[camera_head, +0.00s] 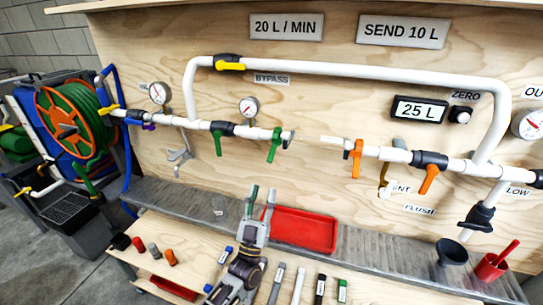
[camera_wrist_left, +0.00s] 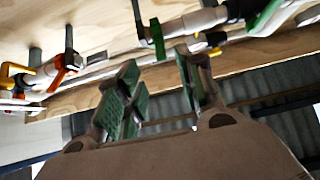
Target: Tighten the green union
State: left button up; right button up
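The green union (camera_head: 274,146) is on the left pipe stub, at the left side of a gap in the white pipe. In the left wrist view a green piece that looks like the union (camera_wrist_left: 157,38) shows above the fingers. My left gripper (camera_head: 260,201) is below the union and apart from it, pointing up. Its green-padded fingers are spread with nothing between them; in the left wrist view the fingertips (camera_wrist_left: 160,82) are also apart. Whether the union is loose or tight cannot be told. My right gripper is not in view.
An orange union (camera_head: 356,158) is across the gap. Valves with a green handle (camera_head: 218,141) and an orange handle (camera_head: 428,179) flank the unions. A red tray (camera_head: 303,230) lies on the grey ledge.

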aim_at(271, 159)
pick_arm(q)
jog(key=x, duration=1)
jog(key=shift+w+r+p, duration=0.1)
jog(key=shift+r+p, duration=0.1)
jog(key=shift+p, duration=0.15)
jog(key=shift+x, duration=0.9)
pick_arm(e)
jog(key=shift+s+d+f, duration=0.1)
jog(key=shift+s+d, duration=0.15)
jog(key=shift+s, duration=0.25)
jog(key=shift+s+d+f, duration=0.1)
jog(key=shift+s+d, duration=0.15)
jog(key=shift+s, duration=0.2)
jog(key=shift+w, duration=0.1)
pick_arm(q)
jog(key=shift+c, duration=0.7)
grip_shut()
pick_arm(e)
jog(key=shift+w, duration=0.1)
